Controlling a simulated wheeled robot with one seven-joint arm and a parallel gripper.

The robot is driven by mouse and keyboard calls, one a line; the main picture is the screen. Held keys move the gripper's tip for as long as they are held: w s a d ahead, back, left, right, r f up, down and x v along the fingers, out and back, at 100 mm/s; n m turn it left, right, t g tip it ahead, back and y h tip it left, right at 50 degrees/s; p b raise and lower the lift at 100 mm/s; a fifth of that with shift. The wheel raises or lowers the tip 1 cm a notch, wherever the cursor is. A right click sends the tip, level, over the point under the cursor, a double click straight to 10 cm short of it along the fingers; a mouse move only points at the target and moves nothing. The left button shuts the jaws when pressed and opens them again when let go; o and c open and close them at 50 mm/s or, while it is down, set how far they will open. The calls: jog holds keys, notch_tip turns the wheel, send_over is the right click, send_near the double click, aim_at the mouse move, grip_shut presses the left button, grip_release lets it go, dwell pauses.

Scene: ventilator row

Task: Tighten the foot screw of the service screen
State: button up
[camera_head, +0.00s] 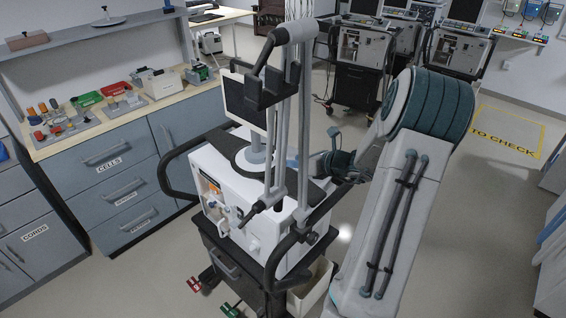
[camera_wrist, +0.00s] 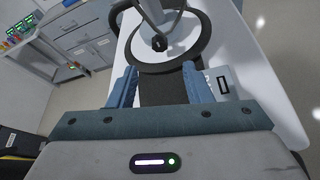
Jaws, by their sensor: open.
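The service screen (camera_head: 238,98) stands on a post with a round foot (camera_head: 252,160) on top of the white ventilator (camera_head: 232,196). In the wrist view the round foot (camera_wrist: 150,62) shows ahead of my fingers, with a small dark knob (camera_wrist: 159,43), likely the foot screw, low on its post. My gripper (camera_wrist: 160,72) is open, its two blue fingers apart and nothing between them but the dark top strip beyond. In the head view my gripper (camera_head: 296,160) is to the right of the foot, partly hidden behind grey support poles.
A jointed support arm (camera_head: 280,110) with grey poles rises in front of the screen. A bench (camera_head: 130,115) with trays and small parts stands at the left. Other ventilators (camera_head: 365,50) stand at the back. Open floor with a yellow "TO CHECK" marking (camera_head: 505,140) is at the right.

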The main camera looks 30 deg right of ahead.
jog(key=v, duration=0.5)
dwell(0.5)
